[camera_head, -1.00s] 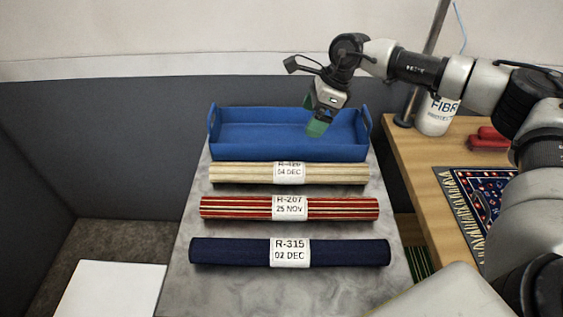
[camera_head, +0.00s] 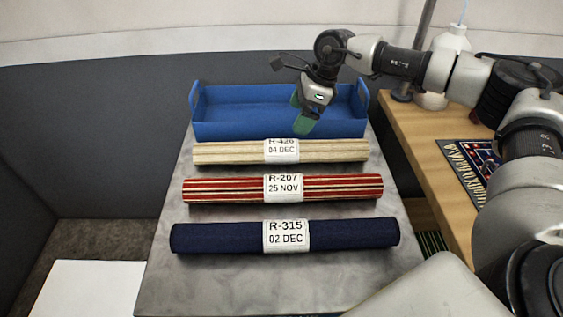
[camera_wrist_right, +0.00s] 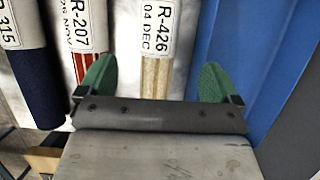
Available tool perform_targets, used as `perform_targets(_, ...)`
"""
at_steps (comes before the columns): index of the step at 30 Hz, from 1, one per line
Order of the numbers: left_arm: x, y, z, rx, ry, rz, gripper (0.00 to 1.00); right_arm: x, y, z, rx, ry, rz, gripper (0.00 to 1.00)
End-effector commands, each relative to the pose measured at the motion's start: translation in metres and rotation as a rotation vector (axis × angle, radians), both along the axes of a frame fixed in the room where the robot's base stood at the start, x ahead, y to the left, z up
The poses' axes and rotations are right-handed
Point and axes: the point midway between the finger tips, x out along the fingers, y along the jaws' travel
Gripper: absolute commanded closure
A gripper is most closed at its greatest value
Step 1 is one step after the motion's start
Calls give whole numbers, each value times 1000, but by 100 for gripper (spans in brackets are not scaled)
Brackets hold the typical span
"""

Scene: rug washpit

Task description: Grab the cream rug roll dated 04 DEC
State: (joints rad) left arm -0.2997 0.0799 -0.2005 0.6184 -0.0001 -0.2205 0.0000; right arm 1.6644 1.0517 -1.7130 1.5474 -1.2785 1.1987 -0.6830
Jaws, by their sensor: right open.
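The cream rug roll (camera_head: 220,153) lies across the grey table between the blue tray and the red striped roll. Its white label reads R-426, 04 DEC. My right gripper (camera_head: 301,115) is above the tray's front part, just behind the cream roll, with green fingers pointing down. In the right wrist view the gripper (camera_wrist_right: 156,82) is open, and the cream roll (camera_wrist_right: 156,75) with its label shows between the two green fingers, apart from them. My left gripper is not in view.
The blue tray (camera_head: 235,130) stands behind the cream roll. The red striped roll (camera_head: 225,190), labelled 25 NOV, and the navy roll (camera_head: 220,237), labelled 02 DEC, lie in front. A wooden bench (camera_head: 425,125) with a white bottle (camera_head: 452,42) is at right.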

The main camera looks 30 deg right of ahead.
Motion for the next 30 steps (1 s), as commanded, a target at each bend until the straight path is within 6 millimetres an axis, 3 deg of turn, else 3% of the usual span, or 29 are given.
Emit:
perform_targets(3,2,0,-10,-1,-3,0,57,1,2,-14,0,0,0,7)
perform_targets(24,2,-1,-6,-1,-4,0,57,14,32,-95,-3,1,2,7)
perform_targets(30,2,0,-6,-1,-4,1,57,17,37,-109,0,0,0,7)
